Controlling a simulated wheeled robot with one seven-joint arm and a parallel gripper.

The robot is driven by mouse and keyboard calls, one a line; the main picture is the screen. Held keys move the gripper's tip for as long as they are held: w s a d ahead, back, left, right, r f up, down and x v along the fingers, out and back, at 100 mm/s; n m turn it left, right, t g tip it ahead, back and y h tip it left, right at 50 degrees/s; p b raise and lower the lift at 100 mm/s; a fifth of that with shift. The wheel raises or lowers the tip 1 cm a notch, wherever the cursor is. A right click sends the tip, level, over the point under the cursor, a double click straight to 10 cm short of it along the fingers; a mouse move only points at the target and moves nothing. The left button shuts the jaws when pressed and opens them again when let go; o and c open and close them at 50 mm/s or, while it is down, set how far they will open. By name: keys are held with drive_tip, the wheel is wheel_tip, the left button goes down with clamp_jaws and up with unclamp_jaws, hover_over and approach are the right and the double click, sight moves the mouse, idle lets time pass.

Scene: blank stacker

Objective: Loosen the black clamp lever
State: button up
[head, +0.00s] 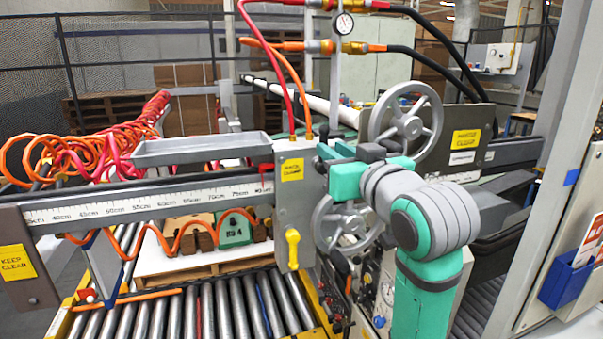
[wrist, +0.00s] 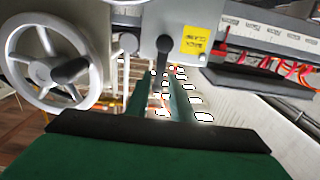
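The black clamp lever (wrist: 157,75) shows in the wrist view as a dark rod with a round knob at its top, in front of the grey carriage plate (wrist: 190,20). In the head view my gripper (head: 328,160), with teal fingers, is at the right edge of the carriage plate (head: 287,215). The lever is mostly hidden there by the gripper.
Two grey handwheels, upper (head: 407,122) and lower (head: 343,228), stand close around my gripper. A yellow-handled lever (head: 293,248) hangs on the plate. A scale rail (head: 130,203) runs left, above a roller conveyor (head: 200,312). Red and orange hoses rise from the carriage.

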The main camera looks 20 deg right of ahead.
drive_tip(key=w+a+n, duration=0.1)
drive_tip(key=n, duration=0.1)
drive_tip(key=w+a+f+n, duration=0.1)
drive_tip(key=n, duration=0.2)
drive_tip(key=w+a+n, duration=0.1)
drive_tip(key=n, duration=0.2)
drive_tip(key=shift+w+a+f, duration=0.15)
drive_tip(key=shift+w+a, duration=0.2)
drive_tip(key=shift+w, duration=0.05)
drive_tip(key=n, duration=0.1)
drive_tip(key=f+n, duration=0.1)
drive_tip(key=n, duration=0.1)
drive_tip(key=a+n, duration=0.1)
drive_tip(key=shift+f, duration=0.3)
drive_tip(key=n, duration=0.1)
drive_tip(key=f+n, duration=0.1)
drive_tip(key=n, duration=0.2)
drive_tip(key=shift+a+f+n, duration=0.25)
drive_tip(key=shift+f+n, duration=0.05)
drive_tip(key=shift+f, duration=0.05)
drive_tip(key=s, duration=0.9)
drive_tip(key=shift+d, duration=0.15)
drive_tip(key=shift+w, duration=0.15)
